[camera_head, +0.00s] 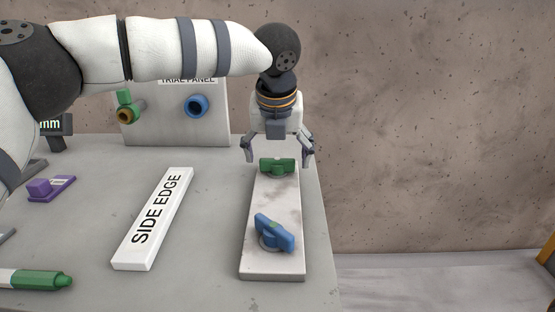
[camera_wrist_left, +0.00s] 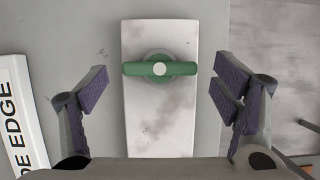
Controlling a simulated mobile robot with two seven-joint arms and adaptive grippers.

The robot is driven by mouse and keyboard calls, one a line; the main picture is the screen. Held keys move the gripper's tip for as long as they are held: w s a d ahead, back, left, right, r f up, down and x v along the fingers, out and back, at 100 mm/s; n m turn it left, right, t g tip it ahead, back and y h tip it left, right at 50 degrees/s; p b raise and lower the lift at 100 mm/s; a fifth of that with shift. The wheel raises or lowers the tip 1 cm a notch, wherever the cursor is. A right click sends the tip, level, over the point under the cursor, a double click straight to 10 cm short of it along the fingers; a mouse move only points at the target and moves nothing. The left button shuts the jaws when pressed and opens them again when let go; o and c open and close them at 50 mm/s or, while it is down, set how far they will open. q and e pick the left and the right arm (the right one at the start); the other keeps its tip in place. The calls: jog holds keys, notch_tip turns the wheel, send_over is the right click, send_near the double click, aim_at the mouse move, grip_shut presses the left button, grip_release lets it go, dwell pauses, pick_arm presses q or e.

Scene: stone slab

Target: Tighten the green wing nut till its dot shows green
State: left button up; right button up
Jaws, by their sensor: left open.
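The green wing nut (camera_head: 278,166) sits at the far end of a pale stone slab plate (camera_head: 272,201). In the left wrist view, the green wing nut (camera_wrist_left: 142,69) lies with its wings left to right, and a whitish round spot shows at its centre. My left gripper (camera_head: 278,154) is open above the green wing nut, pointing down. Its fingers stand apart on either side of the nut, touching nothing that I can see. A blue wing nut (camera_head: 275,232) sits on the near part of the plate, turned diagonally. My right gripper is not in view.
A white SIDE EDGE bar (camera_head: 153,220) lies left of the plate. An upright panel (camera_head: 160,130) with green and blue fittings stands behind. A purple block (camera_head: 40,188) and a green marker (camera_head: 38,279) lie at left. The table's right edge is close to the plate.

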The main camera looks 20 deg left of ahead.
pick_arm(q)
jog(key=shift+w+f, duration=0.25)
jog(key=shift+f, duration=0.35)
jog(key=c, duration=1.1)
jog(key=shift+a, duration=0.1)
jog(key=shift+c, duration=0.2)
jog(key=shift+r, duration=0.1)
jog(key=shift+s+r+m+p, duration=0.1)
jog(key=shift+r+m+p, duration=0.15)
jog(key=shift+m+p, duration=0.4)
jog(key=shift+a+m+h+p, duration=0.1)
jog(key=shift+m+h+p, duration=0.55)
jog(key=shift+m, duration=0.5)
jog(key=shift+f+m+h, duration=0.3)
jog(key=shift+m+h, duration=0.15)
jog(key=shift+m, duration=0.65)
jog(key=shift+a+m+h, duration=0.1)
jog(key=shift+m+h, duration=0.3)
jog(key=shift+m, duration=0.8)
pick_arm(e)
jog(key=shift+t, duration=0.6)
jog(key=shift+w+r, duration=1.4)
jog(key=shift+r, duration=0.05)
